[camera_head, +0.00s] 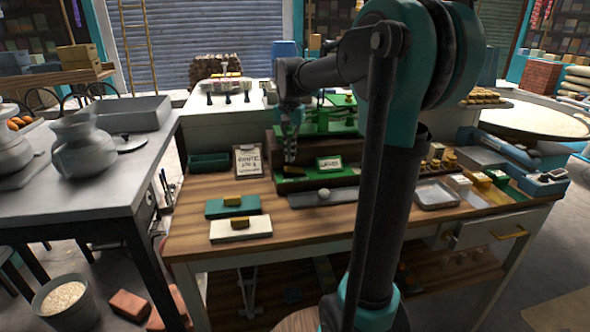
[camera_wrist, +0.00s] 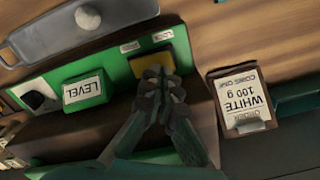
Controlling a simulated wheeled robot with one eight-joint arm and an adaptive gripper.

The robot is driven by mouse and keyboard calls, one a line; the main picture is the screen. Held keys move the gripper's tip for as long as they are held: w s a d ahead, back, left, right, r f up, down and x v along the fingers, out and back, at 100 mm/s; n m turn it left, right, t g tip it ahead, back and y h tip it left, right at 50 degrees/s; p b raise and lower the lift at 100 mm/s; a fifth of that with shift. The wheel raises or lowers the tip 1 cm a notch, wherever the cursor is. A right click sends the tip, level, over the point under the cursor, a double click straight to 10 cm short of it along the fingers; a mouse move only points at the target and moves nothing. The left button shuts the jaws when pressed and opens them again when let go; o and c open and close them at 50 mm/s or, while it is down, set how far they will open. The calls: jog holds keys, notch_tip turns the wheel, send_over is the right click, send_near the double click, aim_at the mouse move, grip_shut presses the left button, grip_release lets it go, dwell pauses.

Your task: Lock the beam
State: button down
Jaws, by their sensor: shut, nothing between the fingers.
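My gripper (camera_head: 290,158) points down at the left part of a balance-like stand with a dark wooden base. In the wrist view its fingertips (camera_wrist: 158,74) are together, over or against a yellow block (camera_wrist: 150,64) on the green front strip (camera_wrist: 120,72); I cannot tell if they touch it. The fingers partly hide the block. A green block labelled LEVEL (camera_wrist: 84,91) sits farther along the strip, with a black piece (camera_wrist: 38,97) near its end. The green upper structure (camera_head: 322,122), perhaps the beam, is partly hidden by my arm.
A sign reading WHITE 100 g (camera_head: 248,160) stands left of the base. A grey tray (camera_head: 345,196) with a pale ball (camera_head: 324,194) lies in front. A clear tray (camera_head: 437,194) is to the right.

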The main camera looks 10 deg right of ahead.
aim_at(290, 168)
jog(key=shift+f, duration=1.6)
dwell(1.1)
jog(key=shift+r, duration=3.5)
